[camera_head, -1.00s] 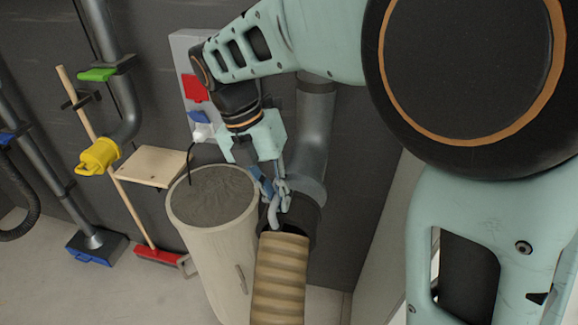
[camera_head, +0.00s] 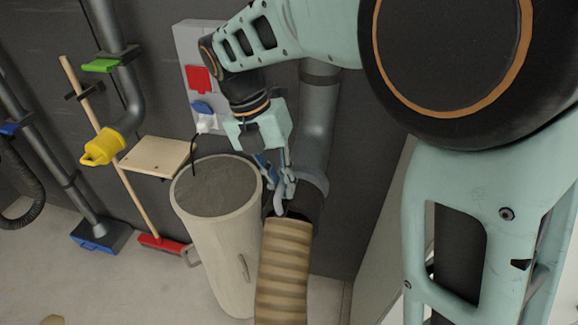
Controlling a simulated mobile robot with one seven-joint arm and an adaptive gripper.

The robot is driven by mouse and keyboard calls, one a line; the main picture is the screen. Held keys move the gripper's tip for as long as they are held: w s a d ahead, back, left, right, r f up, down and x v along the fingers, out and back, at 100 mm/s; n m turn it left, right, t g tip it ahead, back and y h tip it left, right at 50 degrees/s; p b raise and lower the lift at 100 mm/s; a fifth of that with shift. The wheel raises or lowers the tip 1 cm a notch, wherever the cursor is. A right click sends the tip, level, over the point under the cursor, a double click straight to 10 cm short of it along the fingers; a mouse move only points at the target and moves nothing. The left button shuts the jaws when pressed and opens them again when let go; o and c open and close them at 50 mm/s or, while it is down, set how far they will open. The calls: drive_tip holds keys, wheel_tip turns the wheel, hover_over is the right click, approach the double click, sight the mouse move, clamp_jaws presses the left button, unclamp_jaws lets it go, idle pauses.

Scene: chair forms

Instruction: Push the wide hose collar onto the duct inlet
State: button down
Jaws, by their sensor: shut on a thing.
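The wide hose collar (camera_head: 302,203) is a black sleeve at the top of a tan ribbed hose (camera_head: 284,270). It is right of the bin and under the lower end of the grey duct (camera_head: 318,125). The duct's flared end (camera_head: 314,182) meets or overlaps the collar's upper right side in the picture. I cannot tell whether the collar is around the inlet or only against it. My gripper (camera_head: 282,190) comes from the upper left and is shut on the collar's left edge. The fingers hide part of the collar.
A round bin (camera_head: 215,240) with a grey top stands close left of the hose. A wooden shelf (camera_head: 156,157), a yellow-capped pipe (camera_head: 103,147) and a red broom (camera_head: 160,243) are farther left. A pale panel (camera_head: 385,235) is to the right.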

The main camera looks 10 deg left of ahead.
drive_tip(key=shift+w+r, duration=0.1)
drive_tip(key=shift+w, duration=0.15)
idle(0.4)
drive_tip(key=shift+w+p, duration=0.3)
drive_tip(key=shift+p, duration=0.25)
drive_tip(key=shift+w+d, duration=0.1)
drive_tip(key=shift+w+d+r+t, duration=0.1)
drive_tip(key=shift+w+d+t, duration=0.2)
drive_tip(key=shift+w, duration=0.25)
drive_tip(key=shift+w+p, duration=0.6)
drive_tip(key=shift+p, duration=0.5)
idle(1.3)
drive_tip(key=c, duration=2)
unclamp_jaws()
drive_tip(key=shift+d+f, duration=0.1)
drive_tip(key=shift+f, duration=0.1)
drive_tip(key=shift+o, duration=0.5)
drive_tip(key=shift+s, duration=0.1)
